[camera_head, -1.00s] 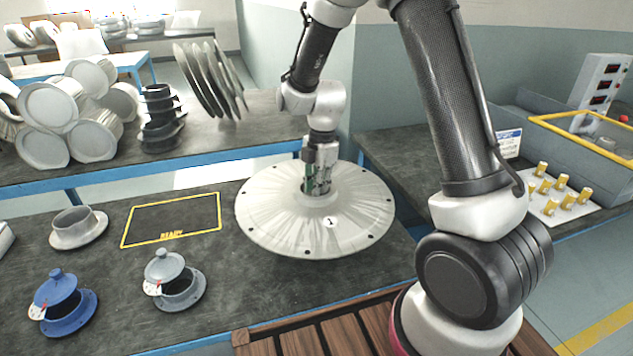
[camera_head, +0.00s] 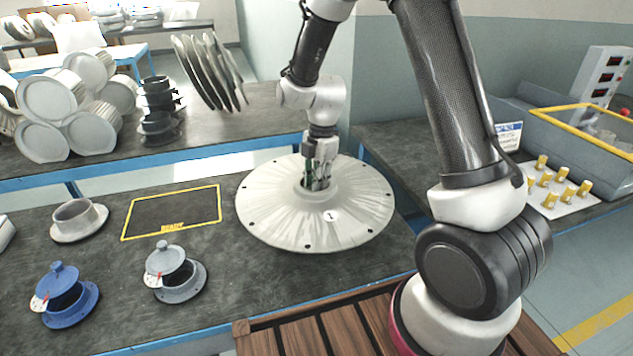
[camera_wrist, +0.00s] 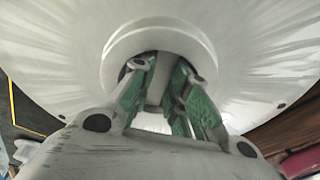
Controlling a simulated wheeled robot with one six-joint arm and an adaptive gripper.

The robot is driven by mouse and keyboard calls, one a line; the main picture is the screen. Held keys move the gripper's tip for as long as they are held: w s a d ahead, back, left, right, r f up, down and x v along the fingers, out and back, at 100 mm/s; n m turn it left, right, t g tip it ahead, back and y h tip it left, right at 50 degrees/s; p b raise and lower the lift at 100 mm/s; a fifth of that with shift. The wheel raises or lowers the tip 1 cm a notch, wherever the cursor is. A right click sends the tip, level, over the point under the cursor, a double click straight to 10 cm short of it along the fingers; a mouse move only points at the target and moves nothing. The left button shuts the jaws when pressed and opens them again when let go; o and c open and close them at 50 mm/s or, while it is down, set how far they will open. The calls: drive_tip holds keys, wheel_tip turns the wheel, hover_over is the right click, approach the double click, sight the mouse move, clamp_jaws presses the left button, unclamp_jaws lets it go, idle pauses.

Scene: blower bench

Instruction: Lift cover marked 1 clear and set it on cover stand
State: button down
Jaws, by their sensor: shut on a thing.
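The cover marked 1 (camera_head: 284,222) is a wide, pale grey disc with small holes around its rim and a raised hub in the middle. It is roughly level over the right part of the front bench; I cannot tell whether it touches what is under it, which it hides. My gripper (camera_head: 317,187) points down into the hub and is shut on it. In the wrist view, the green-padded fingers of my gripper (camera_wrist: 165,85) reach into the hub of the cover (camera_wrist: 60,65). I cannot tell which thing is the cover stand.
A yellow-outlined area marked READY (camera_head: 172,212) lies empty left of the cover. A blue lidded housing (camera_head: 64,297), a grey one (camera_head: 174,274) and an open flanged ring (camera_head: 78,219) stand on the left. Tilted plates (camera_head: 207,70) stand on the back bench. Brass fittings (camera_head: 548,182) are at right.

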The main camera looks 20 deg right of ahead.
drive_tip(key=shift+f, duration=0.55)
idle(0.4)
drive_tip(key=c, duration=1.3)
unclamp_jaws()
wheel_tip(320, 180, up, 12)
drive_tip(key=d, duration=0.1)
drive_tip(key=s+d+r+m+t, duration=0.1)
drive_tip(key=s+d+r+m, duration=0.3)
drive_tip(key=s+m, duration=0.3)
drive_tip(key=s+d+r+m+t, duration=0.2)
drive_tip(key=s+d+r+m, duration=0.3)
drive_tip(key=s+m, duration=0.3)
drive_tip(key=s+d+r+m+t+h, duration=0.1)
drive_tip(key=s+d+r+m+t, duration=0.1)
drive_tip(key=s+d+r+m, duration=0.2)
drive_tip(key=s+r+m, duration=0.1)
drive_tip(key=s+m, duration=0.2)
drive_tip(key=s, duration=0.2)
drive_tip(key=shift+d+m, duration=0.25)
drive_tip(key=shift+m, duration=0.05)
